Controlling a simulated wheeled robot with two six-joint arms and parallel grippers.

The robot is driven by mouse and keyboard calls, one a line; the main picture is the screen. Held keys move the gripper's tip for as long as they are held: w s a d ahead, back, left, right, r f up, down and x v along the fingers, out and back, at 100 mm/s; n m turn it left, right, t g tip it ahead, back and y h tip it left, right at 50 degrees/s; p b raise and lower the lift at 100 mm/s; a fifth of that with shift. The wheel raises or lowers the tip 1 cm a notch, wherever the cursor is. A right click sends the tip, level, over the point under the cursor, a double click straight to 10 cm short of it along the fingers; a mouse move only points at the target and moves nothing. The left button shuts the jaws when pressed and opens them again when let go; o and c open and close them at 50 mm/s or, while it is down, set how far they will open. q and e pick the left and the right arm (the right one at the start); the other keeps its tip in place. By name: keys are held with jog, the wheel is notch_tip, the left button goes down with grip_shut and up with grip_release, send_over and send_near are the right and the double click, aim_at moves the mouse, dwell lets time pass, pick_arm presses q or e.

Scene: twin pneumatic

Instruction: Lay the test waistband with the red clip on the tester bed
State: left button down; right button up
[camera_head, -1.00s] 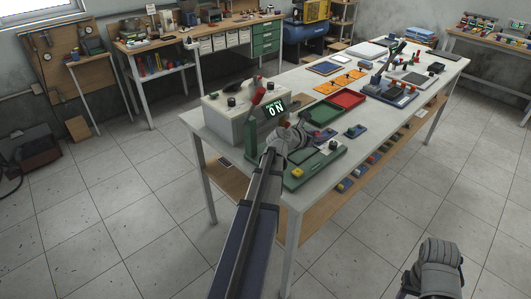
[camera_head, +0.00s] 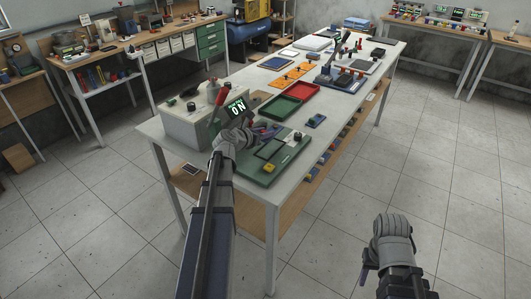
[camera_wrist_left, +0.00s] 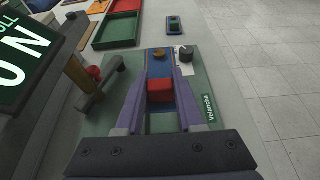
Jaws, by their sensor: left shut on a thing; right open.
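The test waistband (camera_wrist_left: 160,68) shows in the left wrist view as a blue strip with yellow marks and a red clip (camera_wrist_left: 160,90). My left gripper (camera_wrist_left: 160,80) is shut on it, with the clip between its purple fingers. The tester bed (camera_wrist_left: 207,75) is the green plate under and around the strip; I cannot tell whether they touch. In the head view the left gripper (camera_head: 268,130) is over the bed (camera_head: 265,178), and my wrist partly hides the band. My right gripper (camera_head: 390,245) is open and empty above the floor, right of the table, its fingers mostly hidden.
A red tray (camera_head: 300,91) and green tray (camera_head: 283,107) lie behind. A dark knob (camera_head: 297,136) is on the bed's right side.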

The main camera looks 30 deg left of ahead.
aim_at(265, 154)
pick_arm(q)
jog(key=shift+f+b, duration=2.95)
jog(key=shift+f, duration=0.65)
pick_arm(e)
notch_tip(265, 154, down, 7)
pick_arm(q)
jog(key=shift+f, duration=0.1)
jog(key=c, duration=0.5)
grip_release()
pick_arm(e)
jog(key=shift+f, duration=0.15)
pick_arm(q)
jog(key=shift+s+r, duration=0.1)
jog(key=shift+r, duration=0.2)
jog(key=p+v, duration=0.4)
jog(key=v, duration=0.6)
jog(key=shift+s+r, duration=0.15)
jog(key=shift+s, duration=0.05)
jog(key=shift+s+a+r+p, duration=0.15)
jog(key=shift+s+p, duration=0.15)
jog(key=shift+s, duration=0.3)
pick_arm(e)
jog(key=shift+r, duration=2.4)
